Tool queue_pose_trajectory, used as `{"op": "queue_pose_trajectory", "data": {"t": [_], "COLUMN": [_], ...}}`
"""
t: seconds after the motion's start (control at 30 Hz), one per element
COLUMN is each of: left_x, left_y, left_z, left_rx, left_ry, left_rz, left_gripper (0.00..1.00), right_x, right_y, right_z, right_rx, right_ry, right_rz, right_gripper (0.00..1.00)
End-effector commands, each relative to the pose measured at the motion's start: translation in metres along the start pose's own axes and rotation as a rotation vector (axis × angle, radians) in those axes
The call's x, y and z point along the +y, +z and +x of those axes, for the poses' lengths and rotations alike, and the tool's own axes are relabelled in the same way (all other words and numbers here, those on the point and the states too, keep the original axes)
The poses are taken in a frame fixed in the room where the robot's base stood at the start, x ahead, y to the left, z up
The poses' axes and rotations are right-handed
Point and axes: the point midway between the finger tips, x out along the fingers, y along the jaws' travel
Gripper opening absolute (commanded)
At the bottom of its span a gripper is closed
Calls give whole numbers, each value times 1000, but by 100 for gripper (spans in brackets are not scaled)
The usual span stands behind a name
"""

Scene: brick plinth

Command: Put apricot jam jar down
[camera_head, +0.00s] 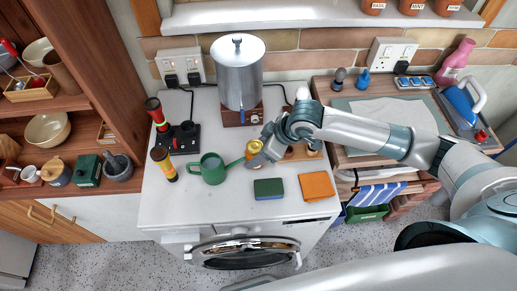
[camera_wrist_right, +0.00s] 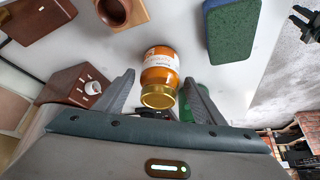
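The apricot jam jar (camera_wrist_right: 160,70) is orange with a white label and a gold lid. It shows in the middle of the right wrist view, lid towards me, between the two fingers of my right gripper (camera_wrist_right: 160,88). A narrow gap shows between the jar and each finger, so the gripper looks open around it. In the head view the jar (camera_head: 253,147) is partly hidden by my right gripper (camera_head: 256,158), low over the white counter (camera_head: 225,206). It appears to stand on the counter, but its base is hidden. My left gripper is not in view.
A green watering can (camera_head: 212,168) stands just left of the jar. A metal urn (camera_head: 238,75) stands behind. Torches (camera_head: 163,162) are at the left. The front-left counter is free.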

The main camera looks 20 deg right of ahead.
Motion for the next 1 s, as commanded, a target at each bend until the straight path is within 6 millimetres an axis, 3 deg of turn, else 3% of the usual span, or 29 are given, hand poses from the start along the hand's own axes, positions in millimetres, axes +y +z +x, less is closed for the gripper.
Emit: {"op": "queue_pose_trajectory", "data": {"t": [0.53,1.0], "left_x": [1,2], "left_y": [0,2], "left_z": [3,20], "left_rx": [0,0], "left_ry": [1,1], "left_rz": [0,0], "left_gripper": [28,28], "right_x": [1,2], "right_y": [-2,-1], "right_z": [-11,-86], "right_rx": [3,3], "right_ry": [1,4], "right_rz": [-1,-2], "right_gripper": [66,66]}}
